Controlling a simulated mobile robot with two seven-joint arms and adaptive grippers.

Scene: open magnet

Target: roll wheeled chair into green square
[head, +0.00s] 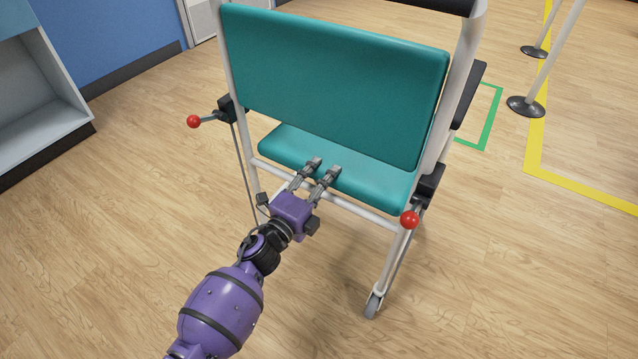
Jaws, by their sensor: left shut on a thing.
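The wheeled chair (340,85) has a teal back and seat, a white tube frame and red-knobbed levers on both sides. It stands upright in the middle of the head view, its back towards me. A small wheel (373,304) shows at its lower right. My left gripper (322,170) is shut on the chair at the white crossbar behind the seat, below the backrest. The green square (491,120) is a green outline on the floor beyond the chair to the right. My right gripper is out of view.
A yellow floor line (585,190) runs right of the green square. Posts with round black bases (526,106) stand near that line. A grey shelf unit (35,90) and a blue wall (110,40) are at the left. The wooden floor around the chair is clear.

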